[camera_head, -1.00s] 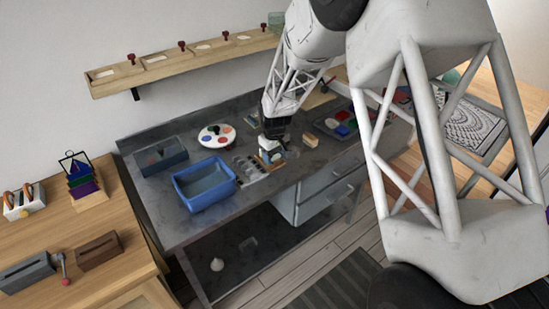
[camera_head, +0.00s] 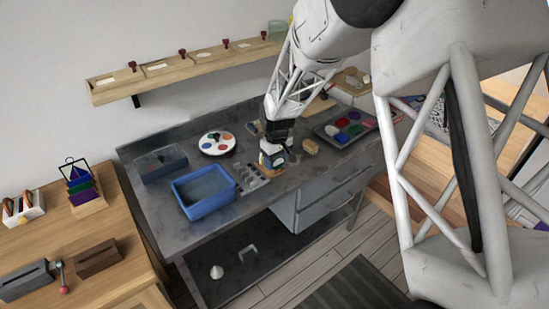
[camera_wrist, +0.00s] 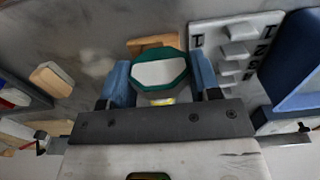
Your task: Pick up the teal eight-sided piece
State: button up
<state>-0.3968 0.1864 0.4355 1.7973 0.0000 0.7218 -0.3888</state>
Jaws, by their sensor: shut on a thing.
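The teal eight-sided piece (camera_wrist: 146,86) shows in the wrist view with a teal rim and a pale grey-white top face. My gripper (camera_wrist: 160,88) is shut on it, with a blue finger pad on either side. In the head view my gripper (camera_head: 271,158) is low over the grey workbench, just right of the pale numbered rack. The piece is mostly hidden there. A wooden block (camera_wrist: 152,43) lies just beyond the piece in the wrist view. I cannot tell whether the piece touches anything below it.
A blue bin (camera_head: 206,207) and a pale numbered rack (camera_head: 249,179) stand left of my gripper. A small tan block (camera_head: 310,147) and a tray of coloured pieces (camera_head: 325,131) are to the right. A round white palette (camera_head: 216,143) and a dark grey box (camera_head: 160,165) lie farther left.

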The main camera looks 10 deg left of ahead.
jog(key=s+d+r, duration=0.1)
jog(key=s+d, duration=0.3)
jog(key=s, duration=0.8)
jog(key=shift+d, duration=0.4)
jog(key=shift+r, duration=0.1)
jog(key=shift+a, duration=0.1)
jog(key=a+r+n, duration=0.2)
jog(key=a+r, duration=0.1)
jog(key=a, duration=1)
jog(key=s+a+r+n, duration=0.1)
jog(key=a+r+n, duration=0.1)
jog(key=a, duration=1.1)
jog(key=shift+s+a+r, duration=0.15)
jog(key=shift+a+r, duration=0.15)
jog(key=shift+r, duration=0.35)
jog(key=shift+f, duration=0.25)
jog(key=shift+f, duration=5.55)
jog(key=shift+w+d, duration=0.45)
